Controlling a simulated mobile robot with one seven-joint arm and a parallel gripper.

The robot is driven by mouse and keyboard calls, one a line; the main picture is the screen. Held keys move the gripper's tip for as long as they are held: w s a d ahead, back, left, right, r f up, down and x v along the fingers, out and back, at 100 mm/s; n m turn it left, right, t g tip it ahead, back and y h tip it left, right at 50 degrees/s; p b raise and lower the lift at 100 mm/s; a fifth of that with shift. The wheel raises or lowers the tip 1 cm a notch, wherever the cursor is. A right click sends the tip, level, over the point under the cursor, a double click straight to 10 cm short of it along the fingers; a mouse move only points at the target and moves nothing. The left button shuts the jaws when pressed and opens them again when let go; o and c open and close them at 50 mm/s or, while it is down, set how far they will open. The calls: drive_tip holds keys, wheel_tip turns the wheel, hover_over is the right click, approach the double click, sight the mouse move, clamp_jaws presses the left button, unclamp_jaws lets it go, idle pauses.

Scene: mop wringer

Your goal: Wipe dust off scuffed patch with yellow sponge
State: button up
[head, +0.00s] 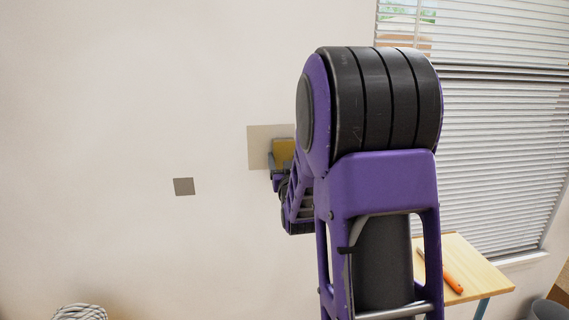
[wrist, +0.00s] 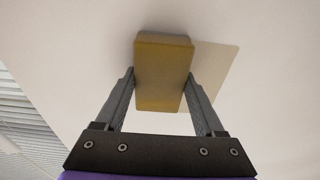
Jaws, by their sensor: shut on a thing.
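The yellow sponge (wrist: 163,75) is a thick block held between the two fingers of my gripper (wrist: 162,88), which is shut on it. In the wrist view its far end is at or close to the wall; whether it touches I cannot tell. A beige square patch (head: 262,146) is on the wall, and the sponge (head: 284,152) overlaps its right part in the head view. In the wrist view the patch (wrist: 215,72) shows to the right of the sponge. My arm hides the patch's right edge in the head view. A smaller grey-brown square patch (head: 184,186) is lower left on the wall.
A window with white blinds (head: 500,130) is at the right. A small wooden table (head: 477,272) with an orange-handled tool (head: 453,284) stands below it. A coiled rope-like thing (head: 80,312) is at the bottom left. The wall (head: 120,90) left of the patches is clear.

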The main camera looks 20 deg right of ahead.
sight(259, 124)
drive_tip(key=shift+s+r+p, duration=0.1)
drive_tip(key=shift+r+p, duration=0.95)
drive_tip(key=shift+r, duration=3.1)
drive_tip(key=shift+w+a+f+b, duration=0.1)
drive_tip(key=shift+w+a+b, duration=0.05)
drive_tip(key=shift+a+b, duration=0.25)
drive_tip(key=shift+w+a+f+b, duration=0.15)
drive_tip(key=shift+a+b, duration=0.15)
drive_tip(key=shift+a, duration=0.15)
drive_tip(key=shift+w+a+r+b, duration=0.1)
drive_tip(key=shift+w+a+b, duration=0.15)
drive_tip(key=shift+a, duration=0.45)
drive_tip(key=shift+w+a+r+b, duration=0.1)
drive_tip(key=shift+a+b, duration=0.3)
drive_tip(key=shift+a, duration=0.25)
drive_tip(key=shift+w+a+b, duration=0.2)
drive_tip(key=shift+a+b, duration=0.1)
drive_tip(key=shift+a, duration=0.4)
drive_tip(key=shift+f, duration=6.1)
drive_tip(key=shift+w, duration=0.1)
drive_tip(key=shift+r, duration=0.1)
drive_tip(key=shift+r+p, duration=1.8)
drive_tip(key=shift+r, duration=4.3)
drive_tip(key=shift+f+b, duration=0.1)
drive_tip(key=shift+b, duration=0.25)
drive_tip(key=shift+b, duration=0.3)
